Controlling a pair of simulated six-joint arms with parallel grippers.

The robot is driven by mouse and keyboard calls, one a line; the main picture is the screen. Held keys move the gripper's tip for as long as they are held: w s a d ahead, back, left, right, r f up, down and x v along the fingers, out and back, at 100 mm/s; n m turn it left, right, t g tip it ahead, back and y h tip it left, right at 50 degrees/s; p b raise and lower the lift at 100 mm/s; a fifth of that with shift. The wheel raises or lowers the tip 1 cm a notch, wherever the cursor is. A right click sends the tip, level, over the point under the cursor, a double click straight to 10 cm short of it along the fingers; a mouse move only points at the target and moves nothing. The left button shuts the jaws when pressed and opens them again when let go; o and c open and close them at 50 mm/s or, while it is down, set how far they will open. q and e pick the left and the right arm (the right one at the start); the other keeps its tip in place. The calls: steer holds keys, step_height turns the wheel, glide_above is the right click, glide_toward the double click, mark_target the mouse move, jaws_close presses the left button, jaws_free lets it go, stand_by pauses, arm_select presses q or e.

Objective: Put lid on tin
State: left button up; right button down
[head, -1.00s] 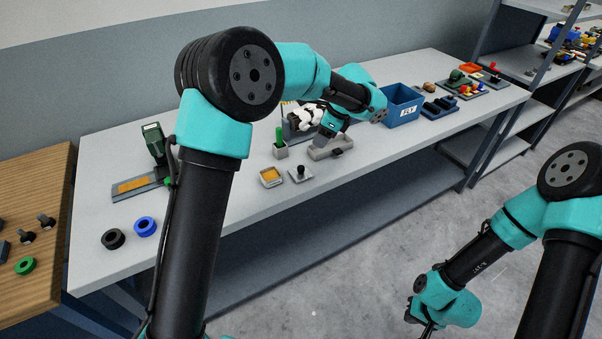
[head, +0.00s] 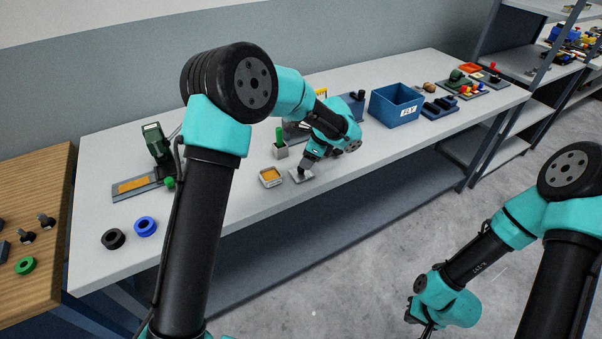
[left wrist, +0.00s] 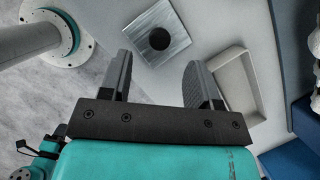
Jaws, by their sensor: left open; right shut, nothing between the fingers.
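The tin (head: 270,177) is a small open square box with an orange-yellow inside, standing on the grey-white bench. The lid (head: 301,175) is a flat grey square plate lying on the bench just right of the tin. In the left wrist view the lid (left wrist: 156,37) shows its dark round knob, ahead of the fingertips. My left gripper (head: 304,171) is over the lid, fingers pointing down; in the left wrist view its fingers (left wrist: 158,75) are apart with nothing between them. The tin is not in the left wrist view. My right gripper (head: 425,330) hangs low over the floor, partly cut off.
A grey tray (left wrist: 236,84) lies close to the right finger in the left wrist view. A small holder with a green handle (head: 280,146) stands behind the tin. A blue bin (head: 397,106) is farther right. Black and blue rings (head: 145,227) lie at front left.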

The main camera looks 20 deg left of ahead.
arm_select(q)
steer(key=shift+x, duration=2.6)
steer(key=shift+a, duration=0.15)
steer(key=c, duration=1)
steer(key=shift+r, duration=0.2)
steer(key=shift+r, duration=0.65)
steer(key=shift+s+r, duration=0.2)
steer(key=shift+r, duration=0.35)
steer(key=shift+s+r, duration=0.2)
steer(key=shift+r, duration=0.3)
steer(key=s+d, duration=0.1)
steer(key=s, duration=0.4)
steer(key=s+d+r, duration=0.1)
steer(key=s+d, duration=0.1)
steer(key=s, duration=0.2)
steer(key=s+d, duration=0.1)
steer(key=s, duration=0.4)
steer(key=shift+s+d+r, duration=0.15)
steer(key=shift+s, duration=0.2)
